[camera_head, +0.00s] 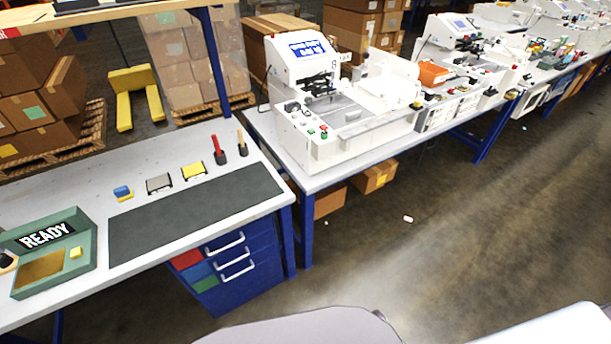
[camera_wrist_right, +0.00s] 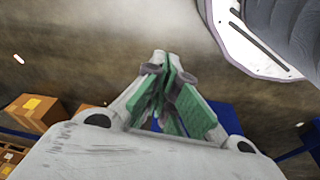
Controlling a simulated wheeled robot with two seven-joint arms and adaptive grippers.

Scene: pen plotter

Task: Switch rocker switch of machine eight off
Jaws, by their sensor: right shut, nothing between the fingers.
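A row of white plotter machines runs along benches to the upper right in the head view. A second white machine (camera_head: 455,55) stands farther along. I cannot read any machine number, and no rocker switch can be told apart at this size. My right gripper (camera_wrist_right: 166,66) shows in the right wrist view, with green finger pads together and nothing held. It is over the floor, away from the machines. My left gripper is not in view.
A grey bench (camera_head: 60,180) at left carries a green READY box (camera_head: 88,255), a dark mat (camera_head: 195,210) and small tools. Blue drawers (camera_head: 240,275) stand under it. Cartons (camera_head: 375,178) sit under the machine bench. The brown floor (camera_head: 440,240) in front is mostly clear.

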